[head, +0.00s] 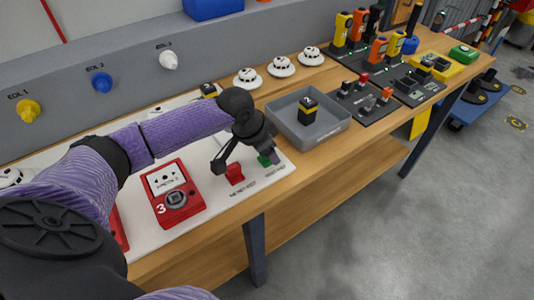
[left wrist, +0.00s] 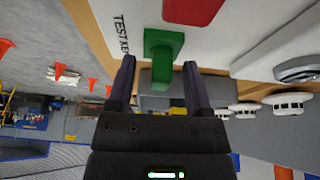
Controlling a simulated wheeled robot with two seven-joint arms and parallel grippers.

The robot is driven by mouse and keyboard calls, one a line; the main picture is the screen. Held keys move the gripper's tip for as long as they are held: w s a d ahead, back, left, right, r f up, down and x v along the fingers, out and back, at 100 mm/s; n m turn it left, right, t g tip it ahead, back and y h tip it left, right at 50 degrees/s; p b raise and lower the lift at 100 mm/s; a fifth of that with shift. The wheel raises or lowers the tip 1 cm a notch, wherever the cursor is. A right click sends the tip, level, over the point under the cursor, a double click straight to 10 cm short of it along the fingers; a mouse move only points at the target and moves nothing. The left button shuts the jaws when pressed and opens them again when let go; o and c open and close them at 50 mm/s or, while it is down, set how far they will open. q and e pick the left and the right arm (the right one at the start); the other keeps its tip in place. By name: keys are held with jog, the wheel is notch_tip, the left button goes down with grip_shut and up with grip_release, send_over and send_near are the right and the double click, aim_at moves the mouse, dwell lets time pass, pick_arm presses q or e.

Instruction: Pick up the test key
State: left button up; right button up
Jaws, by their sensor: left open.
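The green test key (head: 268,158) sits at the right end of the white panel (head: 285,168) on the bench, next to its printed label. In the left wrist view the test key (left wrist: 162,44) shows as a green block just ahead of and between the fingertips, beside the words "TEST KE". My left gripper (head: 248,160) is open, with one finger close to the test key and partly in front of it in the head view. The left gripper (left wrist: 159,66) holds nothing. Whether a finger touches the key I cannot tell. My right gripper is not in view.
A red key (head: 235,174) stands just left of the green one. A red call point (head: 175,193) marked 3 lies further left. A grey tray (head: 337,130) holding a black and yellow block (head: 307,112) stands right of the gripper. White detectors (head: 281,67) line the back.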

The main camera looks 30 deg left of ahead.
pick_arm(q)
grip_shut()
